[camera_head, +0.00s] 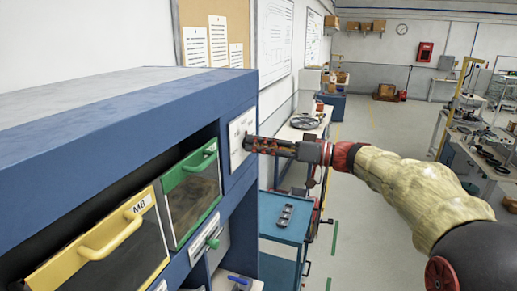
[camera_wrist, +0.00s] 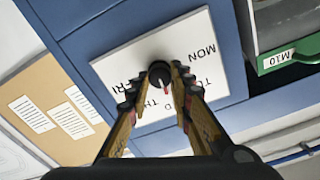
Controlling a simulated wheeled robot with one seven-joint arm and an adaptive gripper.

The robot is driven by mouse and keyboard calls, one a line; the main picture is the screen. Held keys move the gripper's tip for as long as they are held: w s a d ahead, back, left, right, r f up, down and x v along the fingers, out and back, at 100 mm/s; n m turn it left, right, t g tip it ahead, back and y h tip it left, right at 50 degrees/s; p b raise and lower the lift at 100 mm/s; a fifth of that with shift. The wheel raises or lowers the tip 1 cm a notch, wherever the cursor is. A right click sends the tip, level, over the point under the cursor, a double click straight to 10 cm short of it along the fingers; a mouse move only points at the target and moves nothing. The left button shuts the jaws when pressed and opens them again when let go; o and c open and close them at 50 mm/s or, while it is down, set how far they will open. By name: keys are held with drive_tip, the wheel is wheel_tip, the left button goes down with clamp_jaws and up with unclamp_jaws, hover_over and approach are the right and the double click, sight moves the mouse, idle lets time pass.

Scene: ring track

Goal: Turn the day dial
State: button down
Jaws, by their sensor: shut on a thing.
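The day dial (camera_wrist: 159,73) is a small dark round knob with a red and white pointer mark. It sits on a white plate (camera_wrist: 125,62) on the blue cabinet's end post. The plate reads MON and FRI, with other lettering partly hidden by my fingers. The pointer mark aims down in the wrist view, between my fingers. My gripper (camera_wrist: 158,78) is shut on the dial, with one finger on each side. In the head view my gripper (camera_head: 252,144) reaches the plate (camera_head: 240,136) from the right, and the dial is hidden there.
The blue cabinet (camera_head: 115,120) holds a green-framed bin (camera_head: 190,192) and a yellow-framed bin (camera_head: 100,250) left of the plate. A blue cart (camera_head: 285,228) stands below my arm. A pinboard (camera_wrist: 50,105) is on the wall. Open floor (camera_head: 375,200) lies to the right.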

drive_tip(key=m+b, duration=0.2)
drive_tip(key=m, duration=0.1)
drive_tip(key=shift+f+b, duration=0.2)
drive_tip(key=shift+b, duration=0.2)
drive_tip(key=m+b, duration=0.1)
drive_tip(key=m, duration=0.4)
drive_tip(key=shift+w, duration=0.1)
drive_tip(key=m, duration=0.4)
drive_tip(key=shift+r, duration=0.1)
drive_tip(key=shift+m+p, duration=0.8)
drive_tip(key=shift+m, duration=1.3)
drive_tip(key=c, duration=1.6)
unclamp_jaws()
drive_tip(key=shift+d, duration=0.15)
